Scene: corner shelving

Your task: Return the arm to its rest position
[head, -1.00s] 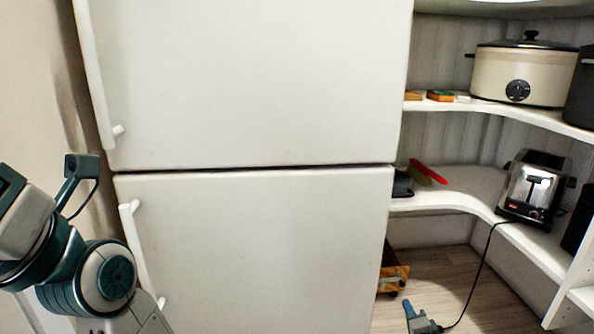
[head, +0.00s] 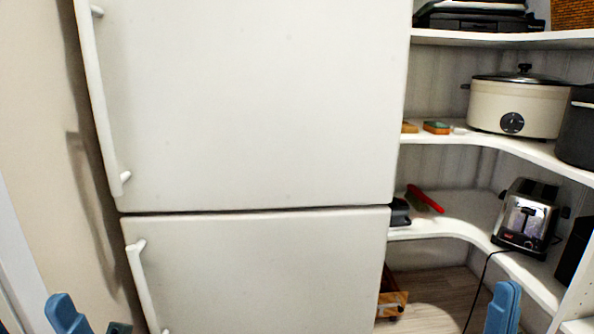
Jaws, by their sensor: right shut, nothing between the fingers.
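My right gripper (head: 503,306) shows at the bottom right edge as blue fingers pointing up. It is shut and empty, in front of the corner shelving and apart from anything I can see. A blue finger of my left gripper (head: 66,314) shows at the bottom left corner, in front of the wall beside the fridge. The rest of the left gripper is cut off by the frame, so its opening cannot be told. Most of both arms is out of view.
A white fridge (head: 260,110) with handles on its left fills the middle. White corner shelves (head: 465,228) at right hold a cream slow cooker (head: 517,108), a chrome toaster (head: 527,218), a dark pot (head: 578,130) and a red-handled item (head: 424,199). A wooden box (head: 392,302) stands on the floor.

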